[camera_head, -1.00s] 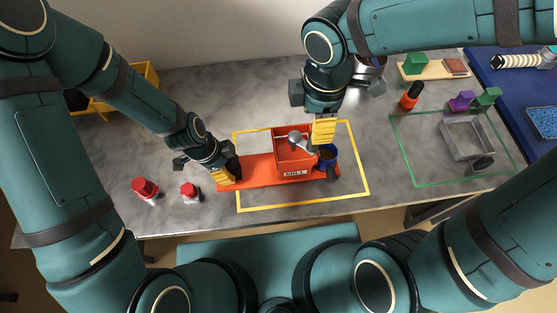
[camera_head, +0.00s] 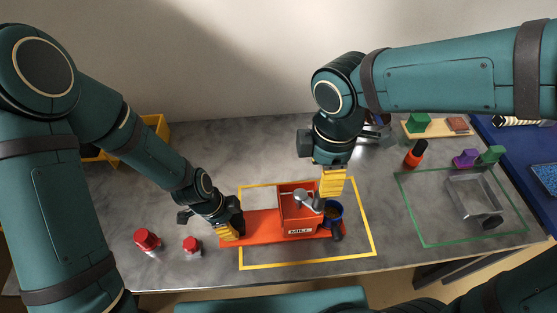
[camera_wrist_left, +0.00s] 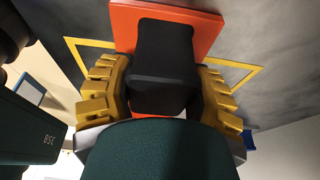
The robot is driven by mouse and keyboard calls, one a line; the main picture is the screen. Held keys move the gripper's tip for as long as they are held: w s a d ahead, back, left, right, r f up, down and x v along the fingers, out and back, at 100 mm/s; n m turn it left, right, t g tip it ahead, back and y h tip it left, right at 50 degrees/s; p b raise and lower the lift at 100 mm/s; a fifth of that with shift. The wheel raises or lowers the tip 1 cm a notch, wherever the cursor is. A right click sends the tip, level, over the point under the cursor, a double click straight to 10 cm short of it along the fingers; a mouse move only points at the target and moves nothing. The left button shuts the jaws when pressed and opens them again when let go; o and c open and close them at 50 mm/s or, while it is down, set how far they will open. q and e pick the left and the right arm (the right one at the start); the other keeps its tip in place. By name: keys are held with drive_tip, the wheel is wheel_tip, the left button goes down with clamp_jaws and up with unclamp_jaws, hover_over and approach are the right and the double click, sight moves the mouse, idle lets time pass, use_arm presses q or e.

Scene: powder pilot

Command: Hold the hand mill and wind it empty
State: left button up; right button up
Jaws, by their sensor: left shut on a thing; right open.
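The orange-red hand mill (camera_head: 299,218), labelled MILL, stands on a long orange base (camera_head: 262,225) inside a yellow outline. A grey crank (camera_head: 308,201) sits on its top. A blue cup (camera_head: 334,221) stands at the mill's right side, with something dark inside. My left gripper (camera_head: 231,231) is shut on the black grip at the left end of the base; in the left wrist view this grip (camera_wrist_left: 163,65) sits between the yellow fingers. My right gripper (camera_head: 333,182) is open, just behind the crank and cup. Its fingers hide part of the area behind the cup.
Two red-topped containers (camera_head: 147,239) stand left of the mill. To the right, a green outline encloses a grey metal tray (camera_head: 474,199). An orange bottle with a black top (camera_head: 415,154) and green and purple blocks stand behind it. Bare counter lies between the outlines.

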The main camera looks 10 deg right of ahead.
idle(0.8)
use_arm(q)
drive_tip(key=o, duration=1.4)
drive_tip(key=shift+v, duration=3.75)
drive_tip(key=shift+v, duration=6.05)
